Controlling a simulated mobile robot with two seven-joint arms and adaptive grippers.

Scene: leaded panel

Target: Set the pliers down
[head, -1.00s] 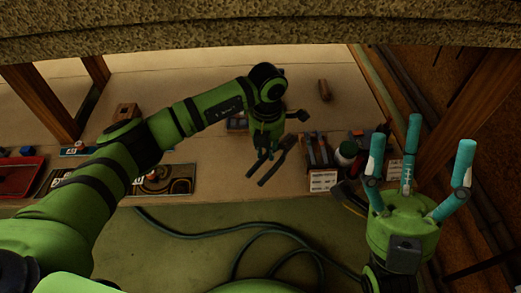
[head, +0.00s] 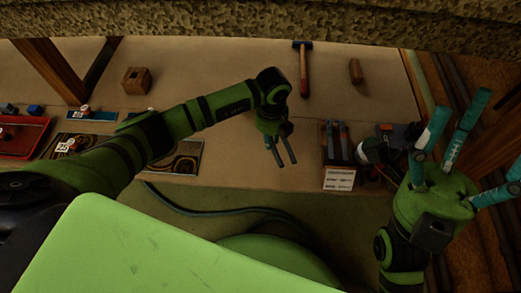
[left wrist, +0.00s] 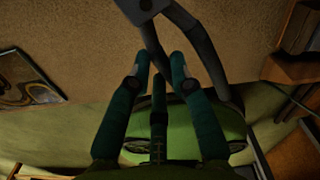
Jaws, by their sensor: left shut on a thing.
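The pliers (left wrist: 200,45) show in the left wrist view as a grey tool, with a pivot at the top edge and two long arms slanting down to the right. The teal fingers of my left gripper (left wrist: 160,75) are shut on them, with one arm passing between the fingertips. In the head view my left gripper (head: 281,152) points down near the front edge of the bench (head: 225,160); I cannot make out the pliers there. My right gripper (head: 474,135) is open and empty at the right, its fingers spread upward.
A hammer (head: 304,70) and a wooden block (head: 356,71) lie farther back. A tool holder (head: 339,179) stands to the right of my left gripper. A wooden box (head: 136,80), patterned panel (head: 187,160) and red tray (head: 25,137) are to the left. The bench middle is mostly clear.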

